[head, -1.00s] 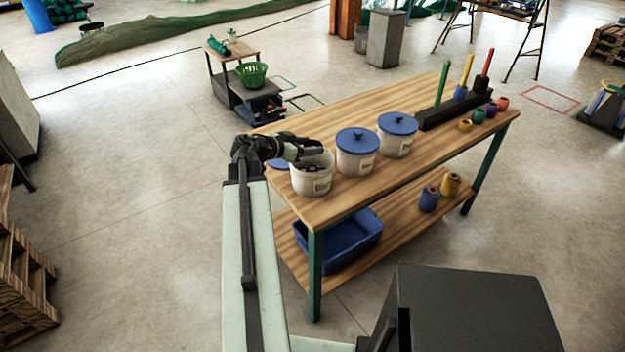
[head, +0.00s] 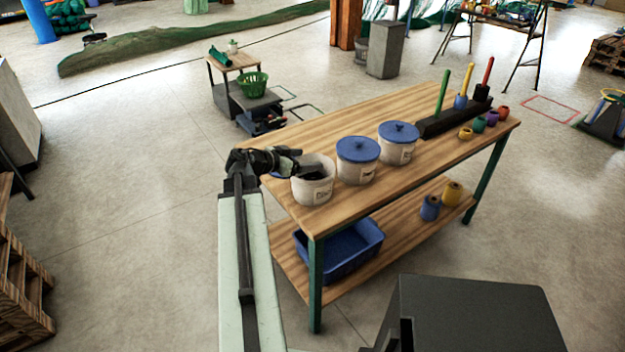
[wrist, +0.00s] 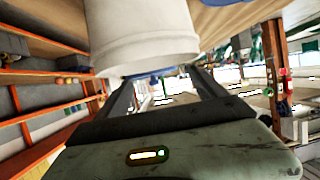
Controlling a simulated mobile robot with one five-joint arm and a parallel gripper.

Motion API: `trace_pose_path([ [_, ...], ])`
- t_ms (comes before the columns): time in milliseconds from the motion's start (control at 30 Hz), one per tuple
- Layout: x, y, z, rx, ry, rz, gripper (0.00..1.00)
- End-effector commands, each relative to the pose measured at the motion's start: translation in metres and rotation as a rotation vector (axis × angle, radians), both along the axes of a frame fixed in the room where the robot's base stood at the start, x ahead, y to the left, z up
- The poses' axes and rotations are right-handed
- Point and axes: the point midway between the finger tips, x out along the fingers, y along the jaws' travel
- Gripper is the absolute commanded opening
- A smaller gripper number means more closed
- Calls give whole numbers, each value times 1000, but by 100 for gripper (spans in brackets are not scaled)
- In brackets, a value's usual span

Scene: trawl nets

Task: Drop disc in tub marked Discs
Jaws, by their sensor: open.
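An open white tub (head: 312,192) stands at the near left end of the wooden table, its label too small to read. In the wrist view the white tub (wrist: 140,38) fills the top, just beyond my spread fingers (wrist: 163,80). A blue lid (head: 279,174) lies partly hidden behind my gripper.
Two tubs with blue lids (head: 358,149) (head: 398,132) stand to the right on the table (head: 335,218). A dark peg rack (head: 455,117) with coloured spools is at the far end. A blue bin (head: 340,250) sits on the lower shelf.

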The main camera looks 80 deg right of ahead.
Motion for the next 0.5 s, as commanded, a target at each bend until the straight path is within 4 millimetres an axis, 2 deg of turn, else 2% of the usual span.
trace_pose_path([
  [33, 7, 10, 9, 0, 0, 2, 80],
  [233, 29, 34, 22, 0, 0, 1, 80],
  [500, 35, 42, 23, 0, 0, -1, 80],
])
